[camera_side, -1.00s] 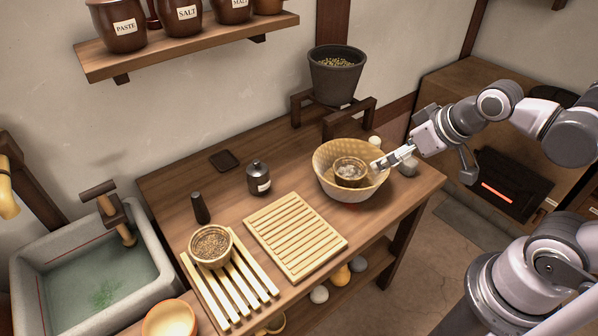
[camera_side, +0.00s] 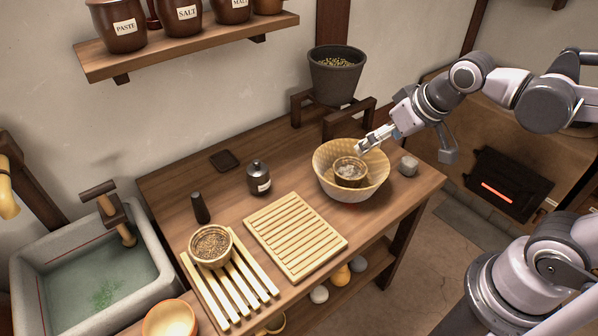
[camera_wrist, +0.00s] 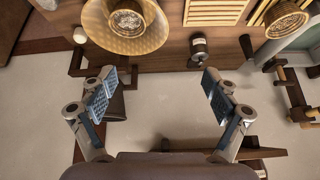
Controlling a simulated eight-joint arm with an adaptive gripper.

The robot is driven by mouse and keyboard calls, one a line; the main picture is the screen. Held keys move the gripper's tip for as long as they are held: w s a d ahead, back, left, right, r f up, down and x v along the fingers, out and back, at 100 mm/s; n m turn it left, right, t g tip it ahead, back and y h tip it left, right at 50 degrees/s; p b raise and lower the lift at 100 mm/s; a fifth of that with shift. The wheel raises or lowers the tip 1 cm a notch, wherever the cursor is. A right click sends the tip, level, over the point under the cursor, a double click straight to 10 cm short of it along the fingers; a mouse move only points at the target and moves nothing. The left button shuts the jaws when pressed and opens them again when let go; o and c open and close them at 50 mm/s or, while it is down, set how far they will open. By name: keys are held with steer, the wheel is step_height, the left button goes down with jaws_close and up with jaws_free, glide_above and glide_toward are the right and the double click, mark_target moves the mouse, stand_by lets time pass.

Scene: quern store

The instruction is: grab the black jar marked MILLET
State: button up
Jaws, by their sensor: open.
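A small black lidded jar (camera_side: 258,178) with a white label stands upright on the wooden table, left of the woven basket. Its label is too small to read. It also shows in the wrist view (camera_wrist: 199,46), beyond the fingertips and a little right of centre. My gripper (camera_side: 366,146) is above the basket's back rim in the side view, well to the right of the jar. In the wrist view its two fingers (camera_wrist: 162,82) are wide apart with nothing between them.
The woven basket (camera_side: 325,160) holding a small bowl stands near my gripper. A dark pot of grain (camera_side: 336,80) stands on a wooden stand behind. A slatted board (camera_side: 295,235) lies in front of the jar, a dark pestle-like piece (camera_side: 200,208) to its left. A shelf (camera_side: 190,48) hangs above.

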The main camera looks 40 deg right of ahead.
steer(key=w+a+r+m+g, duration=0.1)
steer(key=w+a+m, duration=0.15)
steer(key=w, duration=0.55)
steer(key=m+g+h, duration=0.2)
steer(key=m+h, duration=0.1)
steer(key=m, duration=0.1)
glide_toward(256, 168)
steer(key=d+f, duration=0.1)
steer(key=f, duration=0.1)
steer(key=x, duration=0.4)
steer(key=shift+w+d+f, duration=0.15)
steer(key=shift+f, duration=0.15)
steer(key=shift+a+x, duration=0.15)
steer(key=shift+x, duration=1.15)
steer(key=shift+a+x, duration=0.15)
steer(key=shift+x, duration=1.15)
steer(key=c, duration=1.6)
